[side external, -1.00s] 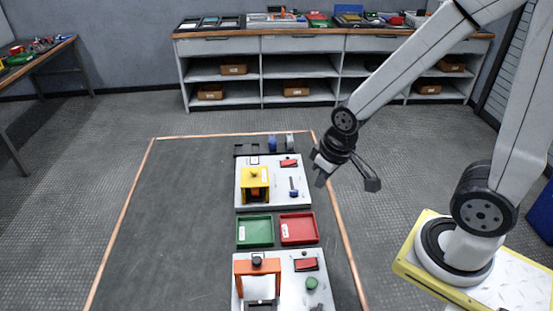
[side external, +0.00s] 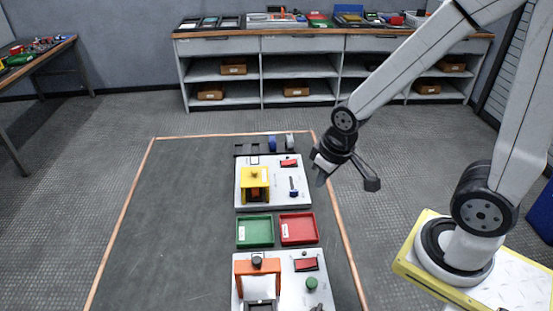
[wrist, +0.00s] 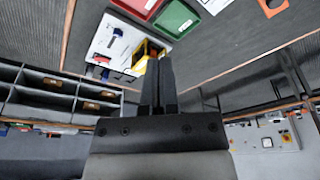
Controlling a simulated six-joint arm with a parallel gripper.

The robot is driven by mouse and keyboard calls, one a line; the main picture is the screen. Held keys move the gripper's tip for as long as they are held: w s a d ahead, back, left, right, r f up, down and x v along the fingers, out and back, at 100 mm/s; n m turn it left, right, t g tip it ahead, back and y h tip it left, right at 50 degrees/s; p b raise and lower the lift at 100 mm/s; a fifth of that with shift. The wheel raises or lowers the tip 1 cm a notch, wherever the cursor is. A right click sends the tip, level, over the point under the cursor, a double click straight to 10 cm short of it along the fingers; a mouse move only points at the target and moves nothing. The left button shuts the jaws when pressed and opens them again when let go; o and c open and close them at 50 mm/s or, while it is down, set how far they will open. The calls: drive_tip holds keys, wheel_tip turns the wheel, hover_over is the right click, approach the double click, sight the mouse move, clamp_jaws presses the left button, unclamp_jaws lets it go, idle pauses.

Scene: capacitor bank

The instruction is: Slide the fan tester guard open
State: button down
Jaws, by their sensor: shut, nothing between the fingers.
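A yellow frame-like fixture (side external: 255,178) stands on the far white panel (side external: 299,200), with something dark and reddish under it. It also shows in the wrist view (wrist: 150,52), partly hidden behind my fingers. I cannot tell for sure that this is the fan tester guard; an orange frame (side external: 257,265) stands on the near white panel. My gripper (side external: 320,182) hangs in the air to the right of the far panel, apart from the fixtures. In the wrist view its fingers (wrist: 158,65) are together with nothing between them.
The far panel also bears a red block (side external: 289,163) and a blue-based lever (side external: 293,190). A green tray (side external: 255,230) and a red tray (side external: 299,228) lie between the panels. The dark mat left of them is clear. A shelf bench (side external: 330,42) stands at the back.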

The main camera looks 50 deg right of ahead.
drive_tip(key=c, duration=0.9)
unclamp_jaws()
drive_tip(key=shift+o, duration=1.3)
drive_tip(key=shift+w, duration=0.25)
drive_tip(key=w+d+f+m+g, duration=0.1)
drive_tip(key=w+d+f+m, duration=0.1)
drive_tip(key=w, duration=0.7)
drive_tip(key=w+d+f+m, duration=0.2)
drive_tip(key=w+f+m, duration=0.1)
drive_tip(key=w, duration=0.6)
drive_tip(key=w+d+f+m+g, duration=0.1)
drive_tip(key=w+m, duration=0.3)
drive_tip(key=w, duration=0.5)
drive_tip(key=shift+d+f+g, duration=0.3)
drive_tip(key=shift+d+f, duration=0.4)
drive_tip(key=shift+d, duration=0.15)
